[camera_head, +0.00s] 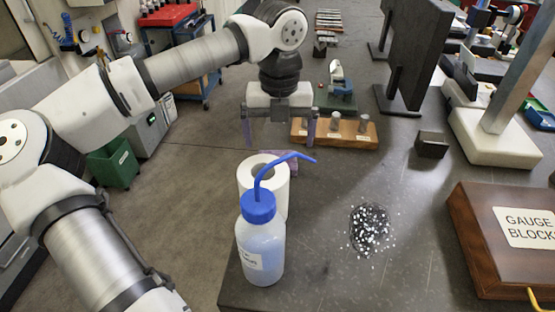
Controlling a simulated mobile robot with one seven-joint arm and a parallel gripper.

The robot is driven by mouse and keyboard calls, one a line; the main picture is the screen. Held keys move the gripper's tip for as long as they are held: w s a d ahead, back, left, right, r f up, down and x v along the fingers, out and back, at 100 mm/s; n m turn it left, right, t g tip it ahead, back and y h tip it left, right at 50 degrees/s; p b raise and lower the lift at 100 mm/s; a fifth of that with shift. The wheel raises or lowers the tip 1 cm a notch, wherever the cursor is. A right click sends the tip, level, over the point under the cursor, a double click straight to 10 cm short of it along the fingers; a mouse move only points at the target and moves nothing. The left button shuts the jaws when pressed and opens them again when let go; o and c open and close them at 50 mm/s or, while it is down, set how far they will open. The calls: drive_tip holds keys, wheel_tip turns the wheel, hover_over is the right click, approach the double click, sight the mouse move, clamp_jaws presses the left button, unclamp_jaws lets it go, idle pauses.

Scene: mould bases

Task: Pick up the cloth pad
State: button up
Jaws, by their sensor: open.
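A flat purple piece, which looks like the cloth pad (291,166), lies on the dark bench top behind the white paper roll (275,182). The roll hides part of it. My gripper (279,142) points down with its two fingers wide apart, one on each side above the pad. Nothing is between the fingers. The gap in height between the fingertips and the pad is hard to judge from this view.
A blue-capped wash bottle (262,245) stands in front of the roll. A wooden block with metal pegs (345,135) is close to the right finger. A speckled dark patch (370,230) and a gauge block case (490,235) lie to the right. The bench's left edge is near.

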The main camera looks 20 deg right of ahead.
sight(278, 154)
drive_tip(key=shift+w+f+p, duration=0.2)
drive_tip(key=shift+f+p, duration=0.9)
drive_tip(key=shift+f, duration=1.9)
drive_tip(key=c, duration=1)
drive_tip(key=shift+r, duration=0.1)
wheel_tip(278, 154, up, 20)
drive_tip(key=b, duration=0.3)
drive_tip(key=o, duration=0.4)
drive_tip(key=c, duration=0.3)
